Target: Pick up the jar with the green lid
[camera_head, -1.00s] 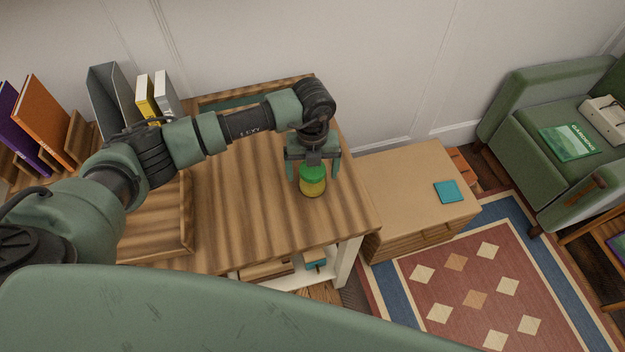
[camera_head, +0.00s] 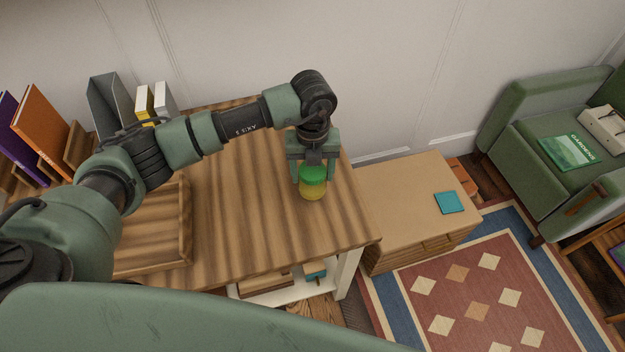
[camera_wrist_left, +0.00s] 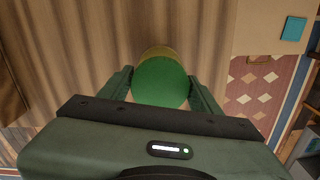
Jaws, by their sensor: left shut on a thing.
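The jar (camera_head: 313,190) has a green lid (camera_head: 313,173) and a yellowish body. It is upright at the right part of the wooden table (camera_head: 240,215). My left gripper (camera_head: 313,178) comes down from above and is shut on the jar, one finger on each side near the lid. In the left wrist view the green lid (camera_wrist_left: 160,82) fills the space between the two fingers (camera_wrist_left: 160,92). Whether the jar's base touches the table is hard to tell. My right gripper does not show.
A wooden tray (camera_head: 186,222) is on the table's left part, with books (camera_head: 42,130) and a grey file holder (camera_head: 108,100) behind. A lower wooden cabinet (camera_head: 400,195) with a teal square (camera_head: 449,202) stands right of the table. A green armchair (camera_head: 520,115) is farther right.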

